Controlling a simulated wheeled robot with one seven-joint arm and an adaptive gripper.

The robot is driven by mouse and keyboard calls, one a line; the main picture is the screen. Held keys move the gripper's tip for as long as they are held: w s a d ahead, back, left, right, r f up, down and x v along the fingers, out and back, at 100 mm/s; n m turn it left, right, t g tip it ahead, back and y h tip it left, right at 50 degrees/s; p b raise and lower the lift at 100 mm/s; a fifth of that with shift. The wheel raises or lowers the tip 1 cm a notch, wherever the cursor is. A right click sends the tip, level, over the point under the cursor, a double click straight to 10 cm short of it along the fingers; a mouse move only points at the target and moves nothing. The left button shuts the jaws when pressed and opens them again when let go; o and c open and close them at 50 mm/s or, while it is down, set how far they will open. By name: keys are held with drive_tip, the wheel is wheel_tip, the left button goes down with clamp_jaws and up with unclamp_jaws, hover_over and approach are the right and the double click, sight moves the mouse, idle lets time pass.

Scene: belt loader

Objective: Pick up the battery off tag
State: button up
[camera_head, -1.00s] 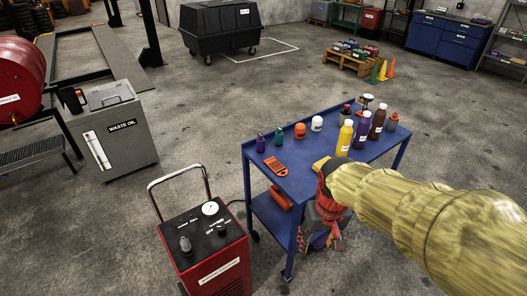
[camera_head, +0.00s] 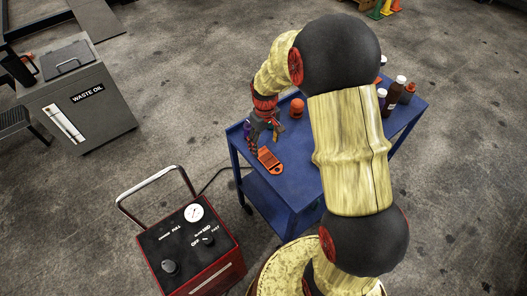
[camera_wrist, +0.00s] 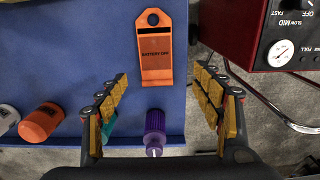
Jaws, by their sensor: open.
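The battery off tag (camera_head: 270,161) is a flat orange tag with a hole, lying on the blue cart top (camera_head: 297,178) near its left front edge. In the wrist view, the tag (camera_wrist: 154,60) reads "BATTERY OFF" and lies ahead of and between my fingertips. My gripper (camera_head: 264,130) is open and empty over the cart's left end, close behind the tag. In the wrist view, my gripper (camera_wrist: 161,80) shows its yellow-padded fingers spread wide. The gap in height to the tag is hard to tell.
The red charger (camera_head: 190,245) stands beside the cart. Several bottles crowd the cart's far right.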

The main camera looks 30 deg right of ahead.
sight(267, 158)
drive_tip(key=shift+s+a+f, duration=0.1)
drive_tip(key=shift+s+f, duration=0.05)
wheel_tip(267, 158, down, 2)
drive_tip(key=f, duration=0.2)
drive_tip(key=d+f+b, duration=0.1)
drive_tip(key=f, duration=0.1)
drive_tip(key=shift+s+f+b, duration=0.1)
drive_tip(key=shift+f+b, duration=0.15)
drive_tip(key=shift+b, duration=0.05)
drive_tip(key=shift+f, duration=0.45)
drive_tip(key=shift+c, duration=1.4)
drive_tip(key=shift+r, duration=0.1)
drive_tip(key=c, duration=0.9)
